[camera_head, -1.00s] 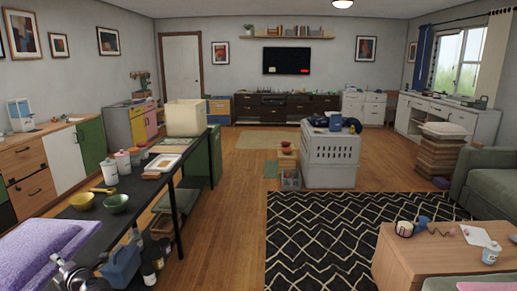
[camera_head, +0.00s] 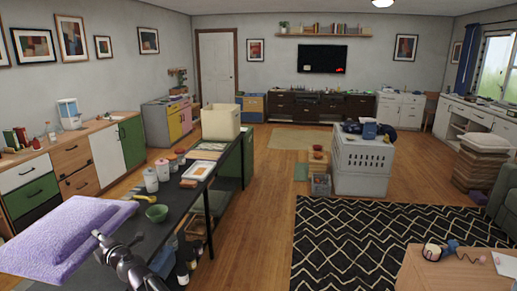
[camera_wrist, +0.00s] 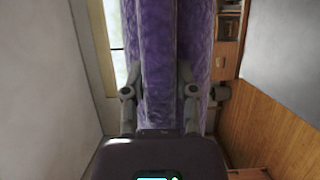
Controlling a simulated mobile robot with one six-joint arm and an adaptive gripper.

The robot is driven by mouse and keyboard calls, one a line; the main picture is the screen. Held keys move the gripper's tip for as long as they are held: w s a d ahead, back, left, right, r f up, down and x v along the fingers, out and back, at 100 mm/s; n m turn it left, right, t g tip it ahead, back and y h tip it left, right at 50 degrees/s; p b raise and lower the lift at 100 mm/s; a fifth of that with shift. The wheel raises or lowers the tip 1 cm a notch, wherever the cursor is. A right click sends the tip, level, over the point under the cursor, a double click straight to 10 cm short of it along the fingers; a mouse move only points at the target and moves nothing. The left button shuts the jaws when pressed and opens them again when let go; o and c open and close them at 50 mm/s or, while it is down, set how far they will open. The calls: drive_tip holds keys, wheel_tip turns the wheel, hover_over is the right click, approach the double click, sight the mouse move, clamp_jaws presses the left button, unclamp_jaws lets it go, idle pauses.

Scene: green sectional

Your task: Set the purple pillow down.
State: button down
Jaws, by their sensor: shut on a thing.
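The purple pillow (camera_head: 62,236) is plush and fills the lower left of the head view, over the near end of the dark counter. My gripper (camera_head: 98,236) is shut on the pillow's right edge. In the wrist view the pillow (camera_wrist: 157,60) stands as a purple band between the two fingers of my gripper (camera_wrist: 160,95). The pillow hides part of the counter and floor behind it, and I cannot tell whether its underside touches anything.
The long dark counter (camera_head: 213,167) holds a green bowl (camera_head: 157,213), white canisters (camera_head: 151,180), a tray (camera_head: 196,171) and a cream bin (camera_head: 221,122). Bottles stand beneath it. Wooden floor (camera_head: 260,200) lies open between the counter and the patterned rug (camera_head: 375,240).

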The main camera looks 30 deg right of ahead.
drive_tip(key=shift+r+p, duration=1.45)
drive_tip(key=shift+r, duration=0.55)
